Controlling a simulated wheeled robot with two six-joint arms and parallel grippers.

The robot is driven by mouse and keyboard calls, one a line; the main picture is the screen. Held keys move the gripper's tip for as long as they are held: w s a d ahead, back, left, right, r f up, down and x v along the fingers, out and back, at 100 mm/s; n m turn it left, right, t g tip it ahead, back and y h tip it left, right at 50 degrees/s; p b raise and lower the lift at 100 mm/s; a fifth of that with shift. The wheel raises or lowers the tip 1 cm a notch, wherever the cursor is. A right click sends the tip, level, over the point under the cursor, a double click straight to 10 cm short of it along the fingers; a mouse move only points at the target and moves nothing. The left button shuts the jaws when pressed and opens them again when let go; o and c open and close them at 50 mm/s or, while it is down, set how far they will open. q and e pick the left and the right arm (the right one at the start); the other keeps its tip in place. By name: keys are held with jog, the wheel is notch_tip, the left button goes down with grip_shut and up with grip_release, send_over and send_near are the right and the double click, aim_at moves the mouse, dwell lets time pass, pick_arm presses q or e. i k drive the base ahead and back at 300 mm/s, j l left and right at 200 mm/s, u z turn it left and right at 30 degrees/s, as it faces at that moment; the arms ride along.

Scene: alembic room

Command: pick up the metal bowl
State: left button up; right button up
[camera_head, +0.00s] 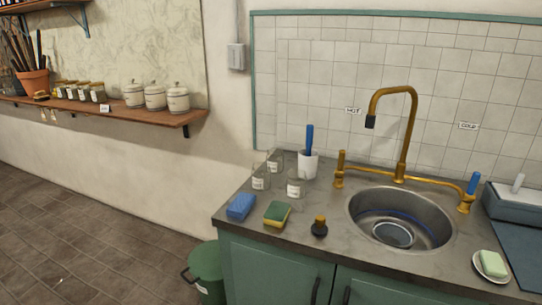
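A round metal sink (365,222) is set into the counter at the right. At its bottom lies a small round metallic thing (393,235) with a bright rim, which looks like the metal bowl; I cannot fully tell it from a drain fitting. A thin blue curve shows on the basin behind it. Neither of my grippers is in view.
A brass faucet (405,140) arches over the sink's back. On the counter (335,252) stand a blue sponge (240,207), a green-yellow sponge (277,214), a dark stopper (319,228), glass jars (297,187), a white cup (308,165) and a soap dish (491,265). A green bin (207,271) stands at left.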

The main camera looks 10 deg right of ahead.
aim_at(395, 233)
jog(key=l, duration=0.65)
jog(key=i+l, duration=0.15)
jog(key=l, duration=0.5)
jog(key=u, duration=0.05)
